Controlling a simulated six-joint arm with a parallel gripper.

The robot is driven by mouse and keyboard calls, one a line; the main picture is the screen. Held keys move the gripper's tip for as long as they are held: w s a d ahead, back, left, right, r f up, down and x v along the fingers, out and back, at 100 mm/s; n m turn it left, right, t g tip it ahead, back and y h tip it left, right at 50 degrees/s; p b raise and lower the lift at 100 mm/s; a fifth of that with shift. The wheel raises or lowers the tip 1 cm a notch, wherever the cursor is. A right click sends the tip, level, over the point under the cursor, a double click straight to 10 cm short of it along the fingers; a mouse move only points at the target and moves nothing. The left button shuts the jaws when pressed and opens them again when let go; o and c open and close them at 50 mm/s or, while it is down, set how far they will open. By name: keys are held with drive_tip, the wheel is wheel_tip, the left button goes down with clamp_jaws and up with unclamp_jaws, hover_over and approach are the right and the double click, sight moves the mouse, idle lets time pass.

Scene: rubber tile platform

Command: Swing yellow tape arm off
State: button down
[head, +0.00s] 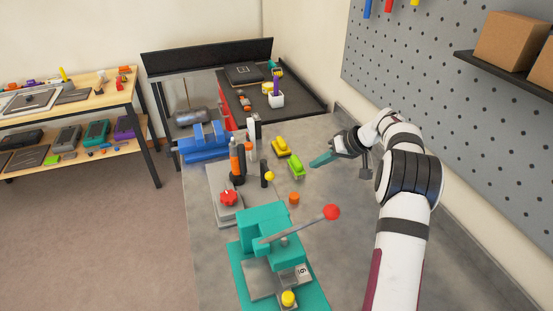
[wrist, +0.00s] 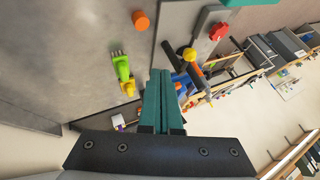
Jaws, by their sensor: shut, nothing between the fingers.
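My gripper (head: 315,162) is over the right part of the bench, its teal fingers together and empty. In the wrist view the fingers (wrist: 160,80) lie side by side with nothing between them. A grey base plate (head: 222,208) carries a red knob (head: 229,198), an orange-and-black upright (head: 235,165) and a short black post (head: 264,172). A yellow ball (head: 269,176) shows beside that post, and in the wrist view (wrist: 189,54). The gripper is apart from these parts. I cannot make out which part is the yellow tape arm.
A teal press (head: 262,230) with a red-balled lever (head: 332,212) stands in front. A green block (head: 296,169), a yellow block (head: 281,147) and an orange cylinder (head: 294,198) lie between plate and gripper. A blue vise (head: 205,145) is behind left. A pegboard (head: 445,75) borders the right.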

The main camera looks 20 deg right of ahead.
sight(270, 179)
drive_tip(key=x, duration=1)
drive_tip(key=a, duration=0.2)
drive_tip(key=a+r, duration=0.1)
drive_tip(key=a, duration=0.1)
drive_tip(key=shift+w, duration=0.35)
drive_tip(key=shift+s+a+m, duration=0.15)
drive_tip(key=shift+a+m, duration=0.15)
drive_tip(key=shift+m, duration=0.1)
drive_tip(key=a+m+h, duration=0.1)
drive_tip(key=a+m, duration=0.1)
drive_tip(key=a+m+t+h, duration=0.1)
drive_tip(key=a+m+h, duration=0.1)
drive_tip(key=shift+s+m+t, duration=0.25)
drive_tip(key=shift+m+t, duration=0.05)
drive_tip(key=shift+m, duration=0.1)
drive_tip(key=shift+w+a, duration=0.15)
drive_tip(key=shift+a, duration=0.7)
